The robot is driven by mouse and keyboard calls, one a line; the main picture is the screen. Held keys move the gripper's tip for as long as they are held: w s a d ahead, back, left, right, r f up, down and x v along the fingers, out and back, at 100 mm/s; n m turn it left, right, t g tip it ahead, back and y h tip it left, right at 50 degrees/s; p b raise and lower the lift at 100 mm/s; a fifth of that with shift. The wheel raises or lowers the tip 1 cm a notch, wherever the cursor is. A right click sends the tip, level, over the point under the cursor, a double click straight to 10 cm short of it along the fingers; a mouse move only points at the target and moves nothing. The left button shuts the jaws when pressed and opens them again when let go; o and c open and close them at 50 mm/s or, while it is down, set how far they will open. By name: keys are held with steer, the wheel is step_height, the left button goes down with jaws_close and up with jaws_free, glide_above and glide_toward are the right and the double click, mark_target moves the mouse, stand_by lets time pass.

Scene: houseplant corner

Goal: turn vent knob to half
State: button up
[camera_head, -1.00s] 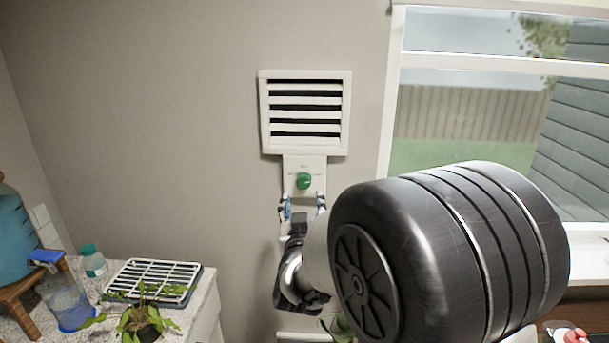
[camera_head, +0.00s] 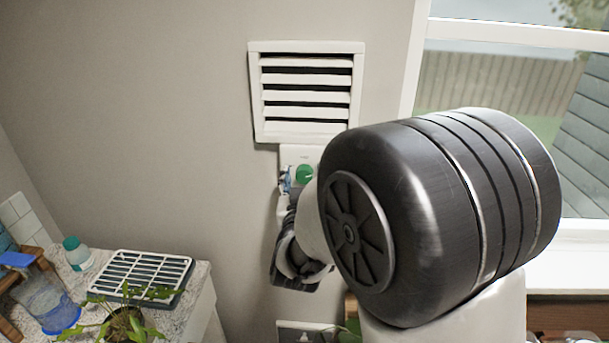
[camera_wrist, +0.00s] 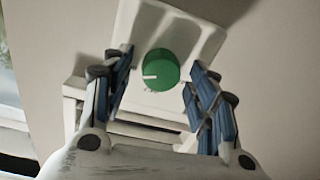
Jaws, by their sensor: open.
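The green vent knob (camera_head: 304,174) sits on a white plate (camera_wrist: 178,30) under the white louvred vent (camera_head: 257,95). The vent's slats are tilted, with narrow dark gaps between them. In the wrist view the round knob (camera_wrist: 160,68) has a white pointer line toward the picture's left. My gripper (camera_wrist: 161,70) is open, with a blue-padded finger on each side of the knob and a visible gap to each. In the head view one fingertip shows left of the knob; my arm hides the other.
A window (camera_head: 500,90) is at the right. At lower left a counter holds a wire rack (camera_head: 150,272), a leafy plant (camera_head: 125,322), a teal-capped bottle (camera_head: 77,254) and a clear jug (camera_head: 45,298). Bare wall lies left of the vent.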

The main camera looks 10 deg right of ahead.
steer(key=shift+s, duration=0.1)
steer(key=shift+c, duration=0.4)
steer(key=c, duration=1)
steer(key=shift+n, duration=0.4)
steer(key=n+p, duration=0.1)
steer(key=n, duration=0.1)
steer(key=shift+r+n, duration=0.1)
steer(key=shift+n, duration=0.3)
steer(key=n+p, duration=0.1)
steer(key=n, duration=0.2)
steer(key=shift+a+n, duration=0.1)
steer(key=shift+n, duration=0.2)
steer(key=n+p, duration=0.1)
steer(key=n, duration=0.2)
steer(key=n+p, duration=0.2)
steer(key=n, duration=0.1)
steer(key=shift+g+h, duration=0.3)
